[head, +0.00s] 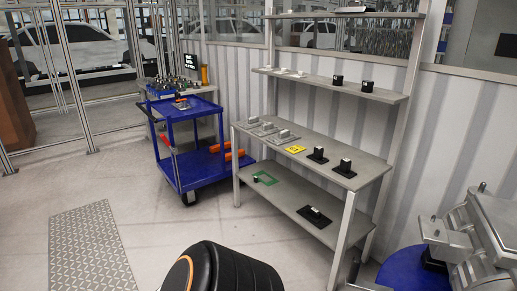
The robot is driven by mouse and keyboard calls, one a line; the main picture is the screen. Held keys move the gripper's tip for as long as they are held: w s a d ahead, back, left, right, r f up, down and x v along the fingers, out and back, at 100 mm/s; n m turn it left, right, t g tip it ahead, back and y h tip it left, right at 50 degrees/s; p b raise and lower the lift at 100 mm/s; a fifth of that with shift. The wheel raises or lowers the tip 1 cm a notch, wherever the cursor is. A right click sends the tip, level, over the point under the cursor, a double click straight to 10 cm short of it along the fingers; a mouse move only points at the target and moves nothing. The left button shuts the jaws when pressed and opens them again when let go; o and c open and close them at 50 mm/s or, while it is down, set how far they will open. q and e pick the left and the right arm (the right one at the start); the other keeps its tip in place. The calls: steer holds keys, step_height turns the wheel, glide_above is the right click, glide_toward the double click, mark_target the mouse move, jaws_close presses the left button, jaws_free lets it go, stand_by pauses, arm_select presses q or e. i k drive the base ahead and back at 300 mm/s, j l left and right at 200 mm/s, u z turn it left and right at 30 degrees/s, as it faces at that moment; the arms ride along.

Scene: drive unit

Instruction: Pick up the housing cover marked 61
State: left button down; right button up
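The marking 61 cannot be read on any part, so I cannot tell which is the named housing cover. On the shelf unit's middle shelf (240,126) lie several light grey plates with upright blocks (283,135) at the left. Two black plates with raised blocks (345,169) lie at its right. A yellow plate with dark marks (295,149) lies between them. Another black plate with a raised block (314,215) lies on the lower shelf, to the right of a green rectangular frame (265,178). Neither of my grippers is in view.
A blue cart (198,175) with orange items on its lower deck stands left of the shelf unit. Small grey and black pieces (337,80) sit on the upper shelf. A grey machine (492,225) stands at the right edge.

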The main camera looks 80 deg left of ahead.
mark_target(267, 128)
steer(key=j+u, duration=0.2)
steer(key=u, duration=0.2)
steer(key=j+u, duration=0.2)
steer(key=u, duration=0.15)
steer(key=j+u, duration=0.15)
steer(key=u, duration=0.25)
steer(key=i+j+u, duration=0.6)
steer(key=j, duration=0.2)
steer(key=i+j+u, duration=0.1)
steer(key=i+j, duration=1.85)
